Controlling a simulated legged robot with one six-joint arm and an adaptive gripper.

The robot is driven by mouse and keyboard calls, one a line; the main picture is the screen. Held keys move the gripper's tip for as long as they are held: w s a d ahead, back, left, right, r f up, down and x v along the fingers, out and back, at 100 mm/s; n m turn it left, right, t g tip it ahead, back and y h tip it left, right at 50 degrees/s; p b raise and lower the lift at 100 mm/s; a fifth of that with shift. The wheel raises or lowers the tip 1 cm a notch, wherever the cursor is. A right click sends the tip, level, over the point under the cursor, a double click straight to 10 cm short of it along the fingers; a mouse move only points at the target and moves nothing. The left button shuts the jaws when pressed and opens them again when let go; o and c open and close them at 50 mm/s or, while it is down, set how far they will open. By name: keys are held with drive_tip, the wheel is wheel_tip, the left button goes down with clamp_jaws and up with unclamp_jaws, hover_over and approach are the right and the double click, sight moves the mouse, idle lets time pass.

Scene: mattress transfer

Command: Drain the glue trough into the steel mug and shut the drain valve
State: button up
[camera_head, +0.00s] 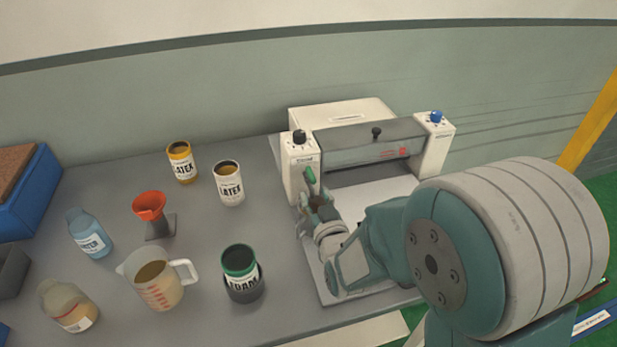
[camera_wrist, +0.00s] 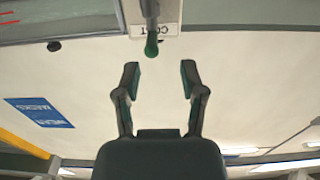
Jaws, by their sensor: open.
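A white-and-grey machine with a long grey trough-like housing (camera_head: 362,143) stands at the back right of the table. A green lever handle (camera_head: 310,175) sticks out low at its left end post and also shows in the wrist view (camera_wrist: 151,46). My gripper (camera_head: 318,203) is near this lever. In the wrist view its two fingers (camera_wrist: 160,72) are apart with nothing between them, and the lever tip lies just beyond the fingertips, apart from them. I cannot make out a steel mug in either view. The trough's inside is hidden.
On the table's left are LATEX cans (camera_head: 229,188), a red funnel (camera_head: 149,205) on a stand, a WATER bottle (camera_head: 90,235), a measuring jug (camera_head: 155,282), a FOAM jar (camera_head: 241,276) and a tan bottle (camera_head: 69,307). A blue box (camera_head: 22,200) is at far left.

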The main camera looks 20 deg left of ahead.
sight(314, 182)
drive_tip(key=w, duration=0.2)
drive_tip(key=w+a, duration=0.1)
drive_tip(key=w, duration=0.2)
drive_tip(key=shift+a+r, duration=0.15)
drive_tip(key=shift+w+a, duration=0.35)
drive_tip(key=shift+a, duration=0.45)
drive_tip(key=shift+d, duration=0.1)
drive_tip(key=c, duration=0.6)
drive_tip(key=shift+d, duration=0.2)
clamp_jaws()
